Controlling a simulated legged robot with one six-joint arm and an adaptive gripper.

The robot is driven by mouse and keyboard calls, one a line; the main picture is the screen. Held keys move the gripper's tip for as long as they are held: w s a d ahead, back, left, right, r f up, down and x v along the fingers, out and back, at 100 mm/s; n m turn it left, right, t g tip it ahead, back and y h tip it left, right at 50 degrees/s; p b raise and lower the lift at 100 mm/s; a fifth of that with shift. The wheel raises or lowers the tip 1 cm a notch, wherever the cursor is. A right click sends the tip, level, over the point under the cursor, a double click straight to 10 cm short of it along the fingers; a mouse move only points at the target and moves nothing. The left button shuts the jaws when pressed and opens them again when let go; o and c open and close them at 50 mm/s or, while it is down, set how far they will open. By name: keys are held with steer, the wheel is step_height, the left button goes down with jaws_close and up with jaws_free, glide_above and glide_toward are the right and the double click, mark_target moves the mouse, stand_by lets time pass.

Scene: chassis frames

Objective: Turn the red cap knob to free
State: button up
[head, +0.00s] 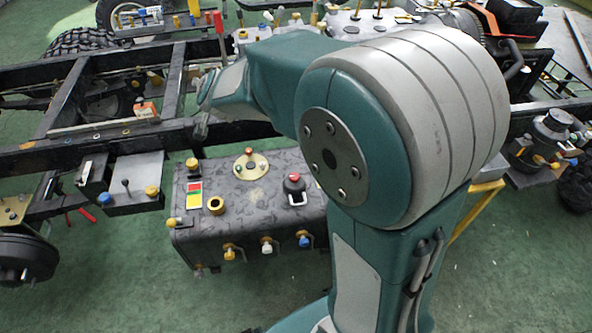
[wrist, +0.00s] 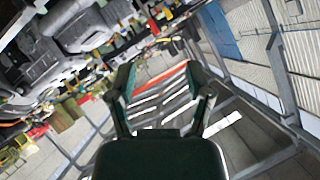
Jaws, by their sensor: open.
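A black knob with a red cap (head: 294,183) stands on a white plate on top of the dark tank (head: 235,228) in the head view. A brass disc (head: 250,166) with a small red-tipped piece sits on the same tank, further back. My gripper (wrist: 164,80) is open and empty in the wrist view, its two dark green fingers spread apart. The wrist view is tilted and shows the rails and floor beyond the fingers, and I cannot make out the red cap knob there. In the head view my arm reaches left above the chassis, away from the knob, and hides part of the tank's right side.
Black chassis rails (head: 90,150) run across behind the tank. A black box with a lever and yellow knob (head: 152,191) is left of it. A brass ring (head: 216,205) and a red-yellow-green label (head: 194,194) are on the tank top. Green floor (head: 110,290) in front is clear.

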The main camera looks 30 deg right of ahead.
steer(key=w+d+f+m+h, duration=0.3)
steer(key=w+f+m+h, duration=0.15)
steer(key=w+f, duration=0.3)
steer(key=m+g+h, duration=0.7)
steer(key=g+h, duration=0.6)
steer(key=g, duration=0.1)
glide_toward(298, 174)
steer(key=d, duration=0.6)
steer(key=s+d, duration=0.1)
steer(key=d, duration=0.3)
steer(key=shift+d+f, duration=0.1)
steer(key=shift+f, duration=0.05)
steer(key=shift+c, duration=0.3)
jaws_close()
